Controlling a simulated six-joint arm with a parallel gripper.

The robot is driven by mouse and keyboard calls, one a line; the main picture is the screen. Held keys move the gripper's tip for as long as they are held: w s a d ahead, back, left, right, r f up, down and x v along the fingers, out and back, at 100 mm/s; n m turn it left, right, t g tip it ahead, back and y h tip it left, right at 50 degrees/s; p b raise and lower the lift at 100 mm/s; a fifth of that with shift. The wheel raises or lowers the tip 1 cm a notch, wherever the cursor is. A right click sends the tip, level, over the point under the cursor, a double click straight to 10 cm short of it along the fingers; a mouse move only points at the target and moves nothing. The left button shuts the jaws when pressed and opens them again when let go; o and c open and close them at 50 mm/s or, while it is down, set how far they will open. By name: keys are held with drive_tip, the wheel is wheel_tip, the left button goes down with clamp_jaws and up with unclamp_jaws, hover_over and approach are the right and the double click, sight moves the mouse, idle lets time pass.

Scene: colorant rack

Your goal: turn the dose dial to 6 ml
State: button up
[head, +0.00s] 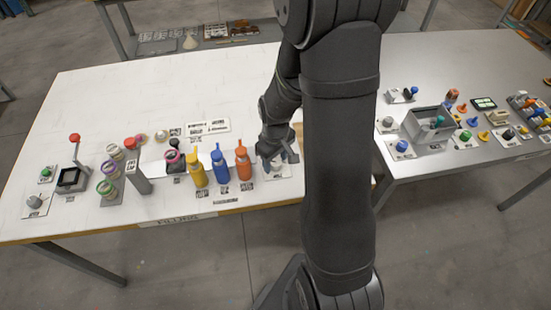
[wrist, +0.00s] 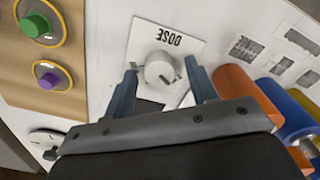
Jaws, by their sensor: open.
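The dose dial (wrist: 159,66) is a light grey round knob on a white plate (wrist: 190,50) marked DOSE, which reads upside down in the wrist view. A short dark mark shows on the knob's near side; no scale numbers are readable. My gripper (wrist: 161,72) is open, with one blue-grey finger on each side of the knob; a gap shows on both sides. In the head view my gripper (head: 278,153) is low over the dial's plate (head: 283,173), at the right end of the white table, and partly hides the knob.
Orange (head: 243,162), blue (head: 220,166) and yellow (head: 196,168) bottles stand in a row just left of my gripper. The white table's back area is clear.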

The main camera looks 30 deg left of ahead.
drive_tip(key=c, duration=1)
drive_tip(key=shift+o, duration=0.2)
drive_tip(key=shift+m, duration=0.4)
drive_tip(key=m, duration=0.4)
drive_tip(key=shift+m, duration=0.3)
drive_tip(key=m, duration=0.4)
drive_tip(key=shift+m, duration=0.3)
drive_tip(key=m, duration=0.3)
drive_tip(key=shift+d+m, duration=0.1)
drive_tip(key=shift+m, duration=0.2)
drive_tip(key=m, duration=0.3)
drive_tip(key=shift+m, duration=0.3)
drive_tip(key=m, duration=0.6)
drive_tip(key=shift+m, duration=0.3)
